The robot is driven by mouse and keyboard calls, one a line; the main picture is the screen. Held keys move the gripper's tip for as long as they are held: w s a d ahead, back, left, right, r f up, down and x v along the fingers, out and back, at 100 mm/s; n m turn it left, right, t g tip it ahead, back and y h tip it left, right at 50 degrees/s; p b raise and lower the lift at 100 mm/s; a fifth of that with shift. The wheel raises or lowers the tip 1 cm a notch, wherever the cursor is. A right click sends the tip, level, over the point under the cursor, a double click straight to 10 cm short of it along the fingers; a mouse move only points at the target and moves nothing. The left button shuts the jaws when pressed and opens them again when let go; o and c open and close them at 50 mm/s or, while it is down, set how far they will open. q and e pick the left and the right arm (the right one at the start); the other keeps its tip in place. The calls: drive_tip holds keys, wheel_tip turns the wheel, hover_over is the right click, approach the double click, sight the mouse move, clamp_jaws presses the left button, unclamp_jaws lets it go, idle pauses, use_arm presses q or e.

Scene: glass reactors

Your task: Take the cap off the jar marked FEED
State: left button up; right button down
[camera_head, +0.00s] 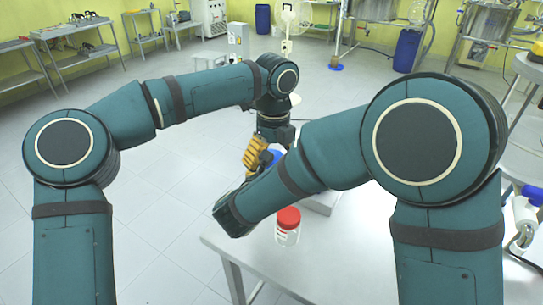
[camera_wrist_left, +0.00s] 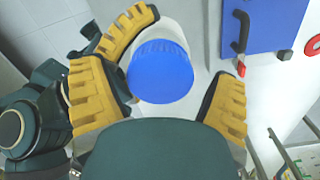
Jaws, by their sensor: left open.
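A white jar with a ribbed blue cap (camera_wrist_left: 161,73) shows in the left wrist view; no FEED marking can be read. A bit of blue shows behind the fingers in the head view (camera_head: 275,155). My left gripper (camera_wrist_left: 166,68) is open, with one yellow finger on each side of the cap; I cannot tell if they touch it. It also shows in the head view (camera_head: 257,150). Another yellow finger (camera_wrist_left: 128,28), seemingly of my right gripper, lies beside the jar at the upper left. My right forearm hides most of that gripper in the head view.
A clear jar with a red lid (camera_head: 288,222) stands on the pale table (camera_head: 330,262), close under my right forearm. A blue panel (camera_wrist_left: 272,22) with a black handle and red parts lies to the right of the jar. Shelving and drums stand far back.

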use_arm(q)
drive_tip(key=shift+d+r, duration=0.2)
drive_tip(key=shift+r, duration=3.7)
drive_tip(key=shift+a+f, duration=0.2)
drive_tip(key=shift+f, duration=3.7)
drive_tip(key=shift+c, duration=0.3)
drive_tip(key=c, duration=1)
drive_tip(key=o, duration=1.1)
drive_tip(key=shift+d+r, duration=0.1)
drive_tip(key=shift+r, duration=2.15)
